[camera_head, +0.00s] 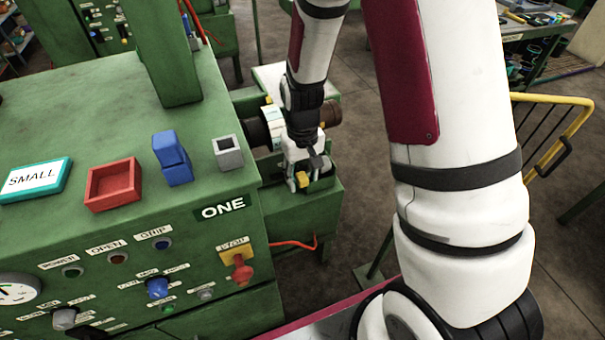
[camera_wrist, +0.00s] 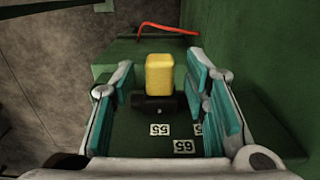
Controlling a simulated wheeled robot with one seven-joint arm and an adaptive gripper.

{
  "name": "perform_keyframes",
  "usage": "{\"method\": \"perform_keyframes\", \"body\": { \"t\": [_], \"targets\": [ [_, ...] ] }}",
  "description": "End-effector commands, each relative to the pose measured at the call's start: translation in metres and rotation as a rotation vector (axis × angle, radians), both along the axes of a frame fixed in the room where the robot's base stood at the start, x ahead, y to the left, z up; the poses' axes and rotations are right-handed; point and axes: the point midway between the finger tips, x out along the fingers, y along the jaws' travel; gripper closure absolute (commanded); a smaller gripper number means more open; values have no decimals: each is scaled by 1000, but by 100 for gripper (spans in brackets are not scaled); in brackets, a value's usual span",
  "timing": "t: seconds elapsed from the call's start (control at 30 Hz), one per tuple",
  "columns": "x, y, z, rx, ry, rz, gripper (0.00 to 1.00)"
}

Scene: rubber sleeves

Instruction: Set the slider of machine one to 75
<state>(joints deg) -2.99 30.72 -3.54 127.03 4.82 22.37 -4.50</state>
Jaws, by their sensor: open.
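Machine one (camera_head: 165,235) is the green machine with the "ONE" plate (camera_head: 223,208). The yellow slider knob (camera_head: 303,181) sits on the low green part at its right side. In the wrist view the knob (camera_wrist: 159,75) stands on a dark crosspiece (camera_wrist: 153,103). My gripper (camera_head: 301,176) is over the slider, pointing down. In the wrist view its teal-padded fingers (camera_wrist: 162,82) are open, one on each side of the knob, with gaps on both sides. Small white number labels (camera_wrist: 184,146) lie near the crosspiece; one seems to read 65, another 55. The slider's exact setting cannot be told.
On the machine top are a "SMALL" sign (camera_head: 36,180), a red tray (camera_head: 113,187), a blue block (camera_head: 172,158) and a grey hollow block (camera_head: 229,152). A red cable (camera_wrist: 168,29) runs beyond the slider. A yellow railing (camera_head: 555,101) stands at right.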

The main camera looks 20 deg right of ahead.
Motion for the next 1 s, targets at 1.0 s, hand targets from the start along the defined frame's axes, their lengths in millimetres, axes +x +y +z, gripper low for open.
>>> {"method": "perform_keyframes", "body": {
  "t": [1.0],
  "targets": [
    [1, 45, 1, 1, -3, -2, 100]
  ]
}}
